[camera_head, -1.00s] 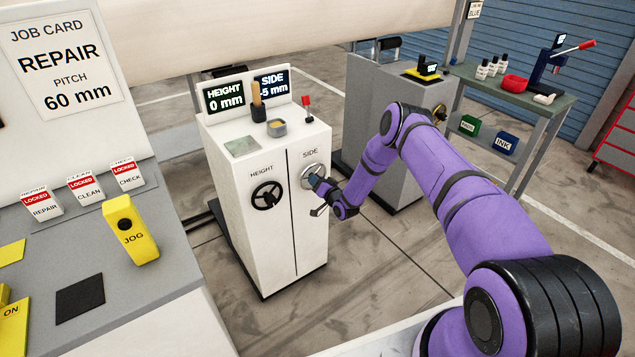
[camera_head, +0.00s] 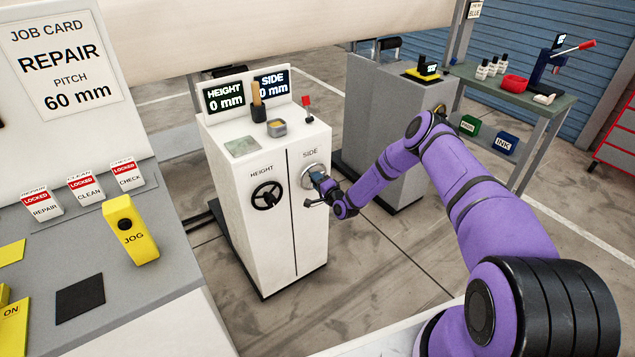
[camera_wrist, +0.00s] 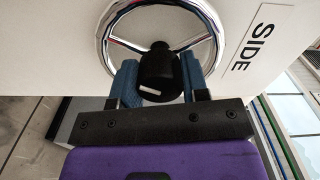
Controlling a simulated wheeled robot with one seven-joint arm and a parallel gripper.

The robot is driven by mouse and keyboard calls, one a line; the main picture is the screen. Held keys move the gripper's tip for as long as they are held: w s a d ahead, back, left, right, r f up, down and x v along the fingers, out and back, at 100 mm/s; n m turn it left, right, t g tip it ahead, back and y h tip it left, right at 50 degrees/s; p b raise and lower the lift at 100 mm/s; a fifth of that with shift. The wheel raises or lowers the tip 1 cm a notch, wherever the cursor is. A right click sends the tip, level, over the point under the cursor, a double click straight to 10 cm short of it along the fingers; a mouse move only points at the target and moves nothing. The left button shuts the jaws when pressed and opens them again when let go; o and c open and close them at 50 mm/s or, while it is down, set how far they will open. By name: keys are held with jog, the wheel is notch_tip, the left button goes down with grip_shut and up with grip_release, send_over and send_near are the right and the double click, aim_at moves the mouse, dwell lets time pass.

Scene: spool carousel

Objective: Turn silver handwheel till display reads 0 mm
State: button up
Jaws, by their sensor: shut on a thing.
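The silver handwheel (camera_head: 309,175) is on the front of the white cabinet, under the SIDE label. In the wrist view its chrome rim (camera_wrist: 104,28) shows around a black knob (camera_wrist: 160,72). My gripper (camera_head: 319,180) is at the wheel. Its blue fingers stand on both sides of the black knob in the wrist view (camera_wrist: 160,82) and are shut on it. The SIDE display (camera_head: 272,84) on top of the cabinet reads 0 mm, with its left edge partly hidden by a brush handle. The HEIGHT display (camera_head: 224,96) also reads 0 mm.
A black handwheel (camera_head: 266,196) sits left of the silver one, under HEIGHT. A brush (camera_head: 258,103), a small tin (camera_head: 276,128) and a red-tipped lever (camera_head: 306,105) are on the cabinet top. A grey cabinet (camera_head: 375,130) stands behind my arm. The floor in front is clear.

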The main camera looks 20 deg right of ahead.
jog(key=shift+s+f+m, duration=0.1)
jog(key=shift+m, duration=0.2)
jog(key=o, duration=0.9)
jog(key=v, duration=1)
jog(key=shift+s+d, duration=0.1)
jog(key=shift+s, duration=0.25)
